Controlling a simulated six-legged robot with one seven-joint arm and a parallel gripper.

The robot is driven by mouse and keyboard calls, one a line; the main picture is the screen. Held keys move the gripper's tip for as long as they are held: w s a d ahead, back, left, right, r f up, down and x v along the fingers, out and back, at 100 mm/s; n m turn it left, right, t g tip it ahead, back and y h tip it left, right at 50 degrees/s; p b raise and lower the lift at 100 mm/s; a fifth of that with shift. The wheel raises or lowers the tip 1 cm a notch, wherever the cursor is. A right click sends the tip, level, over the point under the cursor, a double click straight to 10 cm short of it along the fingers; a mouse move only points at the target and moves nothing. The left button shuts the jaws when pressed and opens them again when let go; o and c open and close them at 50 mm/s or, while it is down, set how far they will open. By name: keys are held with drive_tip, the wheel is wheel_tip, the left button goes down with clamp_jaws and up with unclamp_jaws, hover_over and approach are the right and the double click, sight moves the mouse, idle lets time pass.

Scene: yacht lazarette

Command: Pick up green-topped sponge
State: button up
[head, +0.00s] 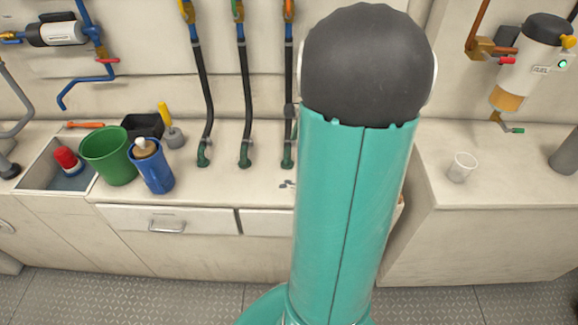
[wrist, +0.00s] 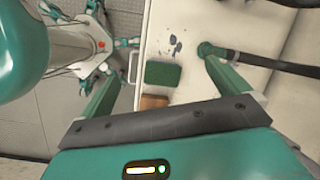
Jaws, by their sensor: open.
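The green-topped sponge (wrist: 162,75) lies on the pale counter in the wrist view, its green face up. It shows between the two fingers of my gripper (wrist: 161,72), which are spread wide and empty. I cannot tell how far above the sponge the fingers are. In the head view my own arm stands over the middle of the counter, and neither the sponge nor my gripper can be made out there.
A brown block (wrist: 154,101) lies close to the sponge, partly hidden by my gripper. A hose end (wrist: 207,49) stands near the right finger. A blue container (head: 152,172), a green bucket (head: 109,157) and a white cup (head: 462,167) stand on the counter.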

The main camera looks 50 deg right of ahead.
drive_tip(key=s+d+f+m, duration=0.4)
drive_tip(key=d+f, duration=0.1)
drive_tip(key=d, duration=0.2)
drive_tip(key=shift+m+t+y, duration=0.3)
drive_tip(key=x, duration=0.9)
drive_tip(key=shift+s+f, duration=0.1)
drive_tip(key=shift+s, duration=0.2)
drive_tip(key=x, duration=0.5)
drive_tip(key=shift+d, duration=0.1)
drive_tip(key=c, duration=0.8)
